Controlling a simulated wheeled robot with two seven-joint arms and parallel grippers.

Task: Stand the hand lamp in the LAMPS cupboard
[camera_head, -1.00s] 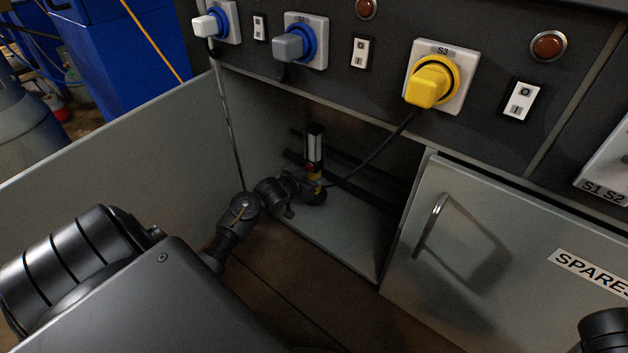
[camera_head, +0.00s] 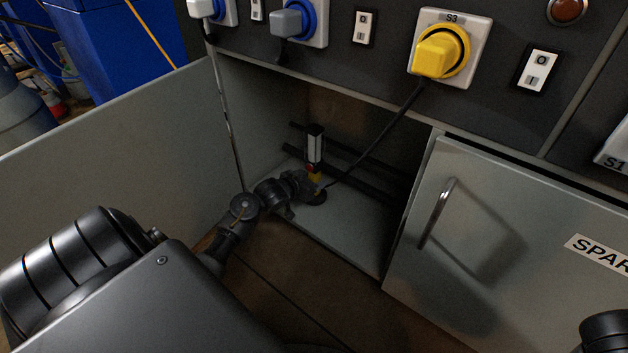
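The hand lamp (camera_head: 315,146) stands upright inside the open cupboard, left of the SPARES door. It has a dark body with a pale light strip, a red spot, a yellow lower part and a round black base. The base is close over or on the cupboard floor (camera_head: 345,229); I cannot tell whether it touches. My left gripper (camera_head: 311,187) reaches in from the left and is shut on the lamp's lower part; its fingertips are mostly hidden in shadow. Only a dark part of my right arm shows at the lower right; its gripper is out of view.
A dark cable (camera_head: 385,142) runs from the yellow S3 plug (camera_head: 437,55) down to the lamp. The SPARES door (camera_head: 490,240) with its handle is shut. A grey panel (camera_head: 130,150) stands left of the opening. Dark rails (camera_head: 375,181) cross the cupboard's back.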

